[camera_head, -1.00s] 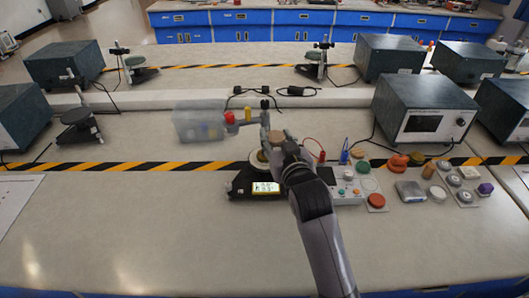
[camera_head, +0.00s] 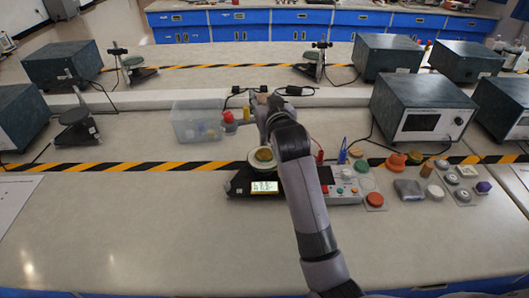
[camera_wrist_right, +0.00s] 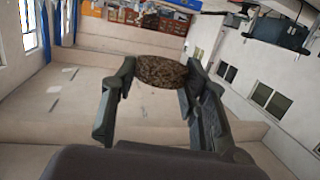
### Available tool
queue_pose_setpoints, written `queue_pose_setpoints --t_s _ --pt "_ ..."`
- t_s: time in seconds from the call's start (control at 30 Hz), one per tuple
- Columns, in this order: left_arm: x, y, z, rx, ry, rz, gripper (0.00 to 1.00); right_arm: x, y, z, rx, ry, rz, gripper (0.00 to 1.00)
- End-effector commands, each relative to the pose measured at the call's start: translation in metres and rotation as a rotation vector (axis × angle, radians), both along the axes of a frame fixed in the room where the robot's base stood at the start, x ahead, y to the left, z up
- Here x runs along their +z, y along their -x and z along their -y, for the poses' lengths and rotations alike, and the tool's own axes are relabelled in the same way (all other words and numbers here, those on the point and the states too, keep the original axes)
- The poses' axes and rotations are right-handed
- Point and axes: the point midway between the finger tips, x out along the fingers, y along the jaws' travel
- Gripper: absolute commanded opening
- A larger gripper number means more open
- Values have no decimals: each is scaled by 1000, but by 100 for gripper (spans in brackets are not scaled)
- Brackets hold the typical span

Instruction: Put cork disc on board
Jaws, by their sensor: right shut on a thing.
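The cork disc, brown and speckled, shows in the wrist view (camera_wrist_right: 161,70) between the two fingers of my right gripper (camera_wrist_right: 157,80), which is shut on it. In the head view my right gripper (camera_head: 266,104) is beyond the scale, near the clear bin, and mostly hidden behind my own arm. A small tan edge shows at its far end. A pale board (camera_head: 370,184) with a green disc and a red-orange disc lies right of the scale; I cannot tell for certain that it is the task's board. My left gripper is not in view.
A black scale (camera_head: 240,186) with a round pan and a brown-green piece on it stands under my arm. A clear bin (camera_head: 196,122) is at the left. Several small items and a dark instrument box (camera_head: 421,108) are at the right. The front bench is clear.

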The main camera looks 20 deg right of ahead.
Motion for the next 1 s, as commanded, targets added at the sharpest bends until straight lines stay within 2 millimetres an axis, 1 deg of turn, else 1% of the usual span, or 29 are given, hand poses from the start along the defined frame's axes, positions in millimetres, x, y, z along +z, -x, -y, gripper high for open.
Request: queue_pose_setpoints --t_s 0.03,0.1,0.27,0.3,0.4,0.5,0.67,0.77,0.9,1.0 --pt "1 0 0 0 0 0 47 -16 1 0 0 0 -9 29" --pt "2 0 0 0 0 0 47 -35 1 0 -1 -1 -10 29" --pt "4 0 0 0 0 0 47 -78 1 0 -1 -1 -9 29" --pt "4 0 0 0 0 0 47 -89 1 0 -1 -1 -9 29" --pt "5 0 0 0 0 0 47 -112 1 0 -1 0 -7 29" --pt "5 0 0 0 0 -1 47 -129 1 0 0 0 -4 29" --pt "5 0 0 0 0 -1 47 -141 0 0 -1 -1 -2 29" --pt "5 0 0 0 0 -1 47 -155 1 0 0 -2 -6 29" --pt "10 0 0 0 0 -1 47 -173 1 0 0 -1 -4 29" --pt "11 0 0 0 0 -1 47 -178 1 0 0 -1 -2 29"
